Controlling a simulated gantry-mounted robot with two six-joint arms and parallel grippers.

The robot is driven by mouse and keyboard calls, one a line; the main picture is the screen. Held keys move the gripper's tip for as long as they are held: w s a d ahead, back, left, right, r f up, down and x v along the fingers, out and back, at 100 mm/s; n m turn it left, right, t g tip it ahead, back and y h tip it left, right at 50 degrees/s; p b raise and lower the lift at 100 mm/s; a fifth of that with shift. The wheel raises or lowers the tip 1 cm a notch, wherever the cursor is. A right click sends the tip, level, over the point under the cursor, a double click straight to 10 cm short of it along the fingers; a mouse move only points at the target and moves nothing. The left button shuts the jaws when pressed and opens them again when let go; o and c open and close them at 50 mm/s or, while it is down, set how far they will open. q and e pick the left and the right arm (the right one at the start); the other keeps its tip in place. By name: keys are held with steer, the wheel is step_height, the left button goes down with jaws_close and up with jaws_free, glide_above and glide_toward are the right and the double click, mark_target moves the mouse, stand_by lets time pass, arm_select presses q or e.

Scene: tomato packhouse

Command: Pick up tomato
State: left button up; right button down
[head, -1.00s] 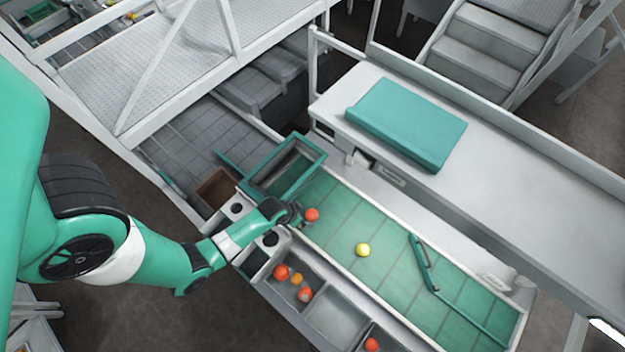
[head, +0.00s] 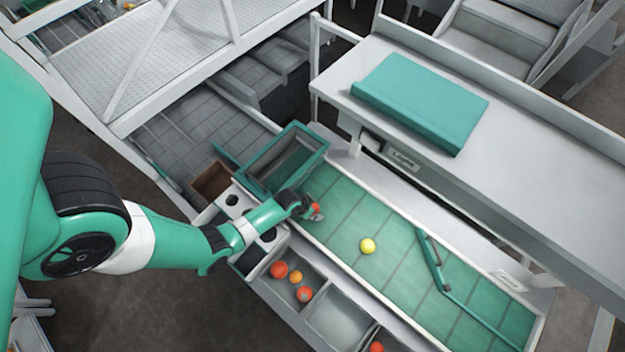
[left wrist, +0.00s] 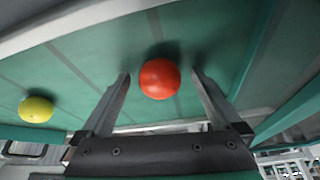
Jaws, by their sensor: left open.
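A red tomato (head: 316,208) lies on the green sorting belt (head: 395,270) near its upper left end. It shows large in the left wrist view (left wrist: 159,78), near the fingertips and between their lines. My left gripper (head: 312,214) is open around the tomato's near side in the head view, partly hiding it. In the left wrist view its two fingers (left wrist: 159,76) stand apart, one on each side; I cannot tell whether either touches it. A yellow tomato (head: 367,246) lies farther right on the belt, also in the left wrist view (left wrist: 36,109). My right gripper is not in view.
Grey compartments (head: 338,318) along the belt's near side hold several red and orange tomatoes (head: 279,269). A green-rimmed bin (head: 322,146) stands at the belt's upper left end. A green diverter bar (head: 432,262) crosses the belt on the right. A steel counter (head: 520,150) runs behind.

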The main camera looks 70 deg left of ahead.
arm_select(q)
steer(key=c, duration=1)
step_height(320, 180, up, 10)
steer(key=p, duration=0.8)
steer(key=shift+r, duration=0.1)
